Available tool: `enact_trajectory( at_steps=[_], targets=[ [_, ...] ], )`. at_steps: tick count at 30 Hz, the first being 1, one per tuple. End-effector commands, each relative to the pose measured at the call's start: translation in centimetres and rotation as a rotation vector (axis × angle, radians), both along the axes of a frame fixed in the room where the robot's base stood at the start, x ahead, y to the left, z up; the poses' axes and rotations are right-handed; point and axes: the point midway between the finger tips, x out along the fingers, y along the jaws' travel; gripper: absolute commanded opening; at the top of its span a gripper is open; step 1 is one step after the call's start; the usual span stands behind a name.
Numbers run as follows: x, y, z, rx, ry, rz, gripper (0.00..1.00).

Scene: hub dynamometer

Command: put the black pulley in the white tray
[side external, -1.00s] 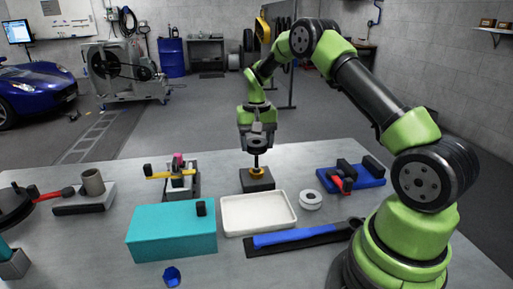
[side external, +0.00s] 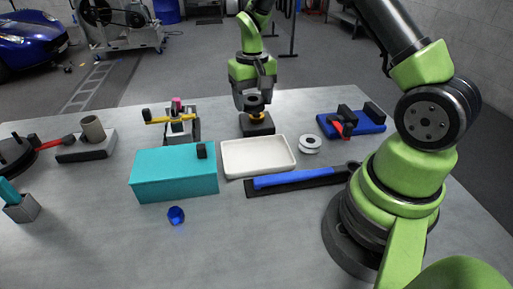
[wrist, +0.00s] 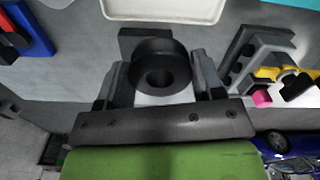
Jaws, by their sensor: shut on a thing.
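The black pulley (side external: 254,103) is between the fingers of my gripper (side external: 254,99), which is shut on it. In the wrist view the pulley (wrist: 160,55) is a dark ring with a central hole, gripped on both sides. Whether a post is inside the pulley's hole is hard to tell.
A teal box (side external: 172,175) stands left of the tray. A blue-handled tool (side external: 300,178) lies in front of it. A pale ring (side external: 310,145) lies to its right. A blue fixture (side external: 365,124) is farther right. A clamp with a yellow bar (side external: 178,120) stands left of the block.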

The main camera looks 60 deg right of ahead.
Motion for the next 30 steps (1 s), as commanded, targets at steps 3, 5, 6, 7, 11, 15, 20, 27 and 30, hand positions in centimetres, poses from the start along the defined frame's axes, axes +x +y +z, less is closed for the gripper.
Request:
enact_trajectory(
  at_steps=[3,5,6,7,11,15,20,27,30],
  targets=[
    [-1.8,2.2,-0.2,0.001,-0.001,0.08,0.41],
    [-2.5,2.9,-0.4,0.001,0.0,0.109,0.41],
    [-2.9,3.3,-0.4,0.002,-0.002,0.124,0.41],
    [-3.1,3.6,-0.4,0.002,-0.002,0.133,0.41],
    [-3.8,4.1,-1.4,0.002,0.001,0.156,0.41],
    [-3.9,4.2,-4.1,0.002,0.003,0.16,0.41],
    [-3.8,4.1,-6.2,0.001,0.0,0.157,0.41],
    [-3.9,4.1,-9.5,0.001,0.002,0.156,0.41],
    [-3.8,4.1,-10.4,0.001,-0.001,0.156,0.41]
  ],
)
